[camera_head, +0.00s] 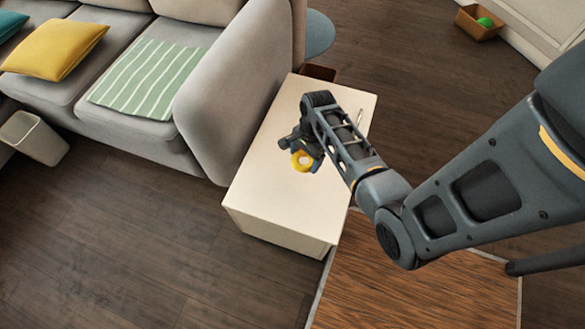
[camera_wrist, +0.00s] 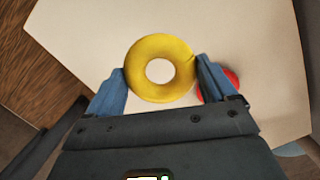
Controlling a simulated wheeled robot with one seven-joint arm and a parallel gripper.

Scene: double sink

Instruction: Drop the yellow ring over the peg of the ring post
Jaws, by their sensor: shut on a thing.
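The yellow ring (camera_wrist: 139,66) is a thick torus held between the two blue fingertips of my gripper (camera_wrist: 162,74) in the wrist view. The fingers touch it at its left and right sides, and its hole faces the camera. The pale cabinet top shows through the hole. In the head view the ring (camera_head: 296,164) hangs at my gripper (camera_head: 302,158) over the cabinet top. A red thing (camera_wrist: 234,76) shows behind the right finger in the wrist view, mostly hidden; I cannot tell if it belongs to the ring post. No peg is clearly visible.
The pale cabinet (camera_head: 262,190) has a clear front half. A thin shiny thing (camera_head: 359,117) is at its right edge, partly behind my arm. The grey sofa (camera_head: 215,105) borders it on the left. A wooden surface (camera_head: 410,295) lies in front on the right.

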